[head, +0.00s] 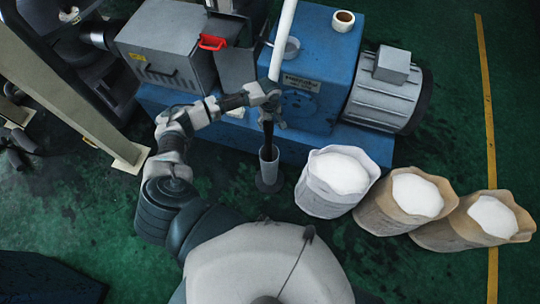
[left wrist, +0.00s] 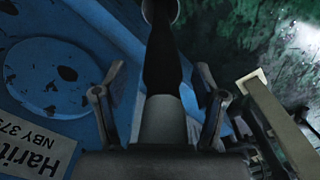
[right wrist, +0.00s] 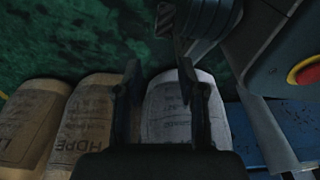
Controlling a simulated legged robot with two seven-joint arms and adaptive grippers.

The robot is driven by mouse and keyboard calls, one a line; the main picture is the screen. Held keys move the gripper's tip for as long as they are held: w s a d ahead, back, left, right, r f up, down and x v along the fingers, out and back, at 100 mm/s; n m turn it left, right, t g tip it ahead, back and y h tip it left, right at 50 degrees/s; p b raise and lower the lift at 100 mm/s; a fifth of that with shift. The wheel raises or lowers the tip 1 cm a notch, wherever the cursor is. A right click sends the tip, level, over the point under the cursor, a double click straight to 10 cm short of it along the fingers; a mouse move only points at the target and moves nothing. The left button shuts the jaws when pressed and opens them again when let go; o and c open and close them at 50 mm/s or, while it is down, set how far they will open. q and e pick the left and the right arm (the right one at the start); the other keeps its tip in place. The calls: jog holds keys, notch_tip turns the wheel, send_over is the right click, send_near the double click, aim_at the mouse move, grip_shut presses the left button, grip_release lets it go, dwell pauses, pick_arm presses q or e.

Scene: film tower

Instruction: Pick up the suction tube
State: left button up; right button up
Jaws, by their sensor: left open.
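The suction tube (head: 268,133) stands upright, with a pale upper length (head: 284,35) and a dark lower part whose end is inside a grey holder (head: 268,172) on the floor. My left gripper (head: 268,98) is at the tube, above the holder. In the left wrist view the tube (left wrist: 163,122) runs between the two spread fingers, with a gap on each side. My left gripper is open and does not grip it. My right gripper (right wrist: 160,75) is open and empty in the right wrist view, with sacks beyond its fingers; the head view does not show it.
A blue machine (head: 315,65) with a grey motor (head: 385,92) stands behind the tube. A tape roll (head: 343,20) lies on top. Three sacks of white granules (head: 338,175) stand to the right. Green floor is open in front of the sacks.

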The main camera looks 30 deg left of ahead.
pick_arm(q)
jog(key=shift+a+f, duration=0.1)
jog(key=shift+f, duration=0.75)
jog(key=shift+a+f, duration=0.15)
jog(key=shift+f, duration=0.2)
jog(key=shift+a+f, duration=0.15)
jog(key=shift+a, duration=0.1)
jog(key=shift+d, duration=0.35)
jog(key=c, duration=1.2)
jog(key=shift+w, duration=0.1)
grip_shut()
pick_arm(e)
jog(key=shift+w+a+r, duration=0.1)
jog(key=shift+w+r, duration=0.2)
jog(key=shift+w, duration=0.2)
pick_arm(q)
jog(key=shift+a+r, duration=0.15)
jog(key=shift+r, duration=0.05)
pick_arm(e)
jog(key=shift+a, duration=0.1)
